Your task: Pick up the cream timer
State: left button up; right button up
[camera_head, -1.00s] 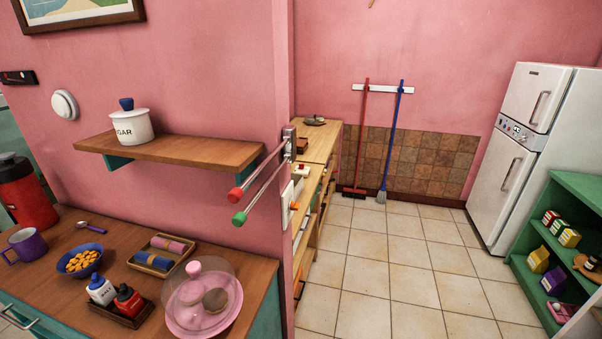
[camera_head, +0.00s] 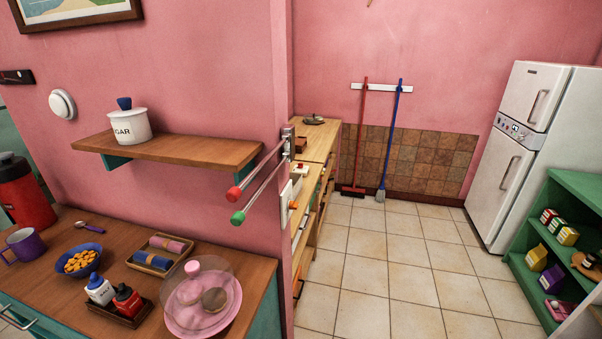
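I cannot make out a cream timer for certain in the head view. A round white device (camera_head: 62,104) is fixed on the pink wall at the left, above the counter, but I cannot tell what it is. A white sugar pot (camera_head: 129,125) with a blue knob stands on the wooden wall shelf (camera_head: 190,151). Neither of my grippers is in view.
The wooden counter (camera_head: 232,262) holds a purple mug (camera_head: 25,245), a snack bowl (camera_head: 80,261), a bottle tray (camera_head: 119,307) and a domed pink plate (camera_head: 201,305). Two rails (camera_head: 262,180) jut from the wall edge. A green shelf (camera_head: 575,205) stands right. The tiled floor (camera_head: 390,265) is clear.

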aim_at(305, 171)
jog(key=k, duration=0.65)
jog(key=z, duration=1)
jog(key=i+l, duration=0.1)
jog(key=i, duration=0.45)
jog(key=i+l, duration=0.1)
jog(key=i, duration=0.4)
jog(key=i+l+u, duration=0.1)
jog(key=i, duration=0.45)
jog(key=i+l, duration=0.15)
jog(key=i, duration=1.15)
